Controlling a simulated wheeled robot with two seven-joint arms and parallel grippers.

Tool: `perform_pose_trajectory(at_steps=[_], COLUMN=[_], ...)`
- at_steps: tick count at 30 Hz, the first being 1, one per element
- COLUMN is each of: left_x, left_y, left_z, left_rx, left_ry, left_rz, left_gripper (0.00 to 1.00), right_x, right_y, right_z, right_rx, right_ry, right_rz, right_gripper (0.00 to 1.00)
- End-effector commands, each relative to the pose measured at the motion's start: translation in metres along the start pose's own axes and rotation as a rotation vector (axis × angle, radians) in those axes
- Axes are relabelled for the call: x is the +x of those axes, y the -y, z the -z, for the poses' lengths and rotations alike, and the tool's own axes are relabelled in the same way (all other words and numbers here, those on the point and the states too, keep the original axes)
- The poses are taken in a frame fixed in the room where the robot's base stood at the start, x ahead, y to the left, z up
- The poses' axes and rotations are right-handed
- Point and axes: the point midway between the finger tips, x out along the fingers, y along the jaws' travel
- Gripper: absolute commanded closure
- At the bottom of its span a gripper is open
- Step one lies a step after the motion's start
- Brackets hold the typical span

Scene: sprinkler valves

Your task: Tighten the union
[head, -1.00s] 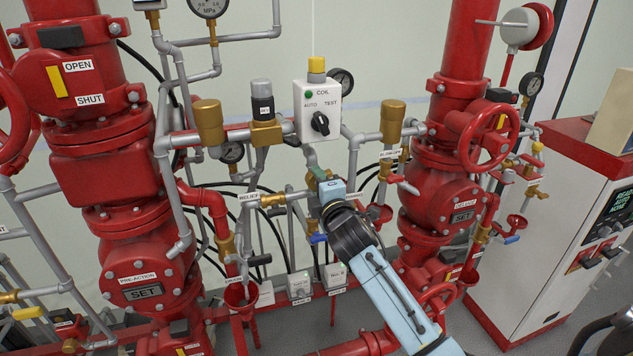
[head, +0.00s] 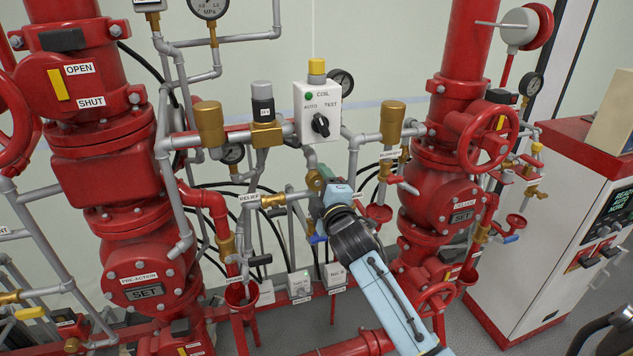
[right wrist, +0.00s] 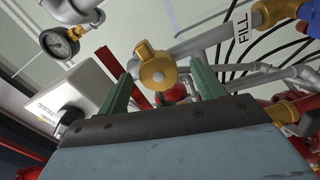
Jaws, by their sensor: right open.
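The union appears to be the brass fitting (right wrist: 157,70) with a round knob-like end, on a grey pipe in the right wrist view. A small part of what looks like the same brass (head: 314,180) shows in the head view, just left of my right gripper's tips. My right gripper (head: 328,183) is open in front of the pipework below the control box. In the right wrist view its two green fingers (right wrist: 163,88) stand on either side of the brass fitting. I cannot tell whether either finger touches it.
Red valve bodies (head: 145,270) stand left and right (head: 460,205). Black hoses and grey pipes crowd the space behind.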

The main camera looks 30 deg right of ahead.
Motion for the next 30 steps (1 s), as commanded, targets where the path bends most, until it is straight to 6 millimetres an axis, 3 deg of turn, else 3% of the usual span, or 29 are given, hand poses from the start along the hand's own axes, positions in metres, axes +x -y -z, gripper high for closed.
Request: perform_pose_trajectory(at_steps=[15, 30], left_x=[-0.022, -0.022], left_y=[0.000, 0.000], left_z=[0.002, 0.002], left_rx=[0.000, 0.000], left_ry=[0.000, 0.000], left_rz=[0.000, 0.000], left_gripper=[0.64, 0.64], right_x=[-0.049, -0.052], right_y=[-0.002, -0.001], right_z=[0.001, 0.000], right_rx=[0.001, 0.001], right_ry=[0.000, 0.000], right_rz=[0.000, -0.001], right_gripper=[0.32, 0.32])
